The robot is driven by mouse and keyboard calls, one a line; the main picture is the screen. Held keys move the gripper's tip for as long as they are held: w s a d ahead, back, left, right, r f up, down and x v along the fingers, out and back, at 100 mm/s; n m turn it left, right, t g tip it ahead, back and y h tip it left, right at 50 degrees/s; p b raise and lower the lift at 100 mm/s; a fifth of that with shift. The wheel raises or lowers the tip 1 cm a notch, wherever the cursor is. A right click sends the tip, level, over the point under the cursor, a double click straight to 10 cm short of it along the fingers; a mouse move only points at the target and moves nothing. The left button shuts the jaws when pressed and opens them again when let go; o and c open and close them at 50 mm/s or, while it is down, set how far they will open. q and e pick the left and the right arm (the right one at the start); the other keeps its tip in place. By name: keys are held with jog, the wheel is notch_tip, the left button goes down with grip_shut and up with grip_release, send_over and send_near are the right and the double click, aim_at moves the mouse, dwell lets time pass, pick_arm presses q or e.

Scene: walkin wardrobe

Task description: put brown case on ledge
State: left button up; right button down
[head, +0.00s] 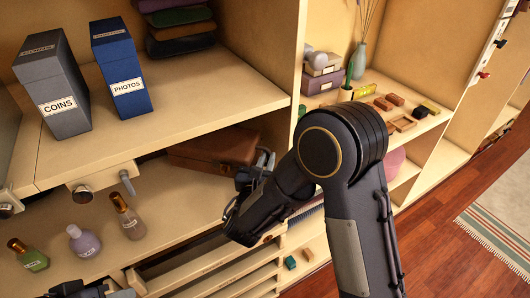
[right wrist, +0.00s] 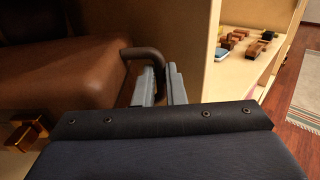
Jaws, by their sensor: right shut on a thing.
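The brown case (head: 215,148) lies on the lower wardrobe shelf, under the upper ledge (head: 160,115). Its right end is near my right gripper (head: 254,168). In the right wrist view the brown case (right wrist: 75,75) fills the left side, and its dark brown handle (right wrist: 146,55) runs down between the fingers of my right gripper (right wrist: 160,82). The gripper is shut on that handle. Part of the case is hidden behind my right arm and the ledge.
A grey COINS box (head: 58,85) and a blue PHOTOS box (head: 122,70) stand on the upper ledge, with folded clothes (head: 178,25) behind. Several bottles (head: 84,240) stand on the lower shelf. A divider (head: 283,75) separates the right compartment with small items.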

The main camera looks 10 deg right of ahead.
jog(key=shift+s+f+b, duration=0.1)
jog(key=shift+f+b, duration=1.65)
jog(key=shift+f, duration=1.4)
jog(key=shift+f+b, duration=0.55)
jog(key=shift+b, duration=0.1)
jog(key=c, duration=1.4)
grip_release()
jog(key=shift+f, duration=0.1)
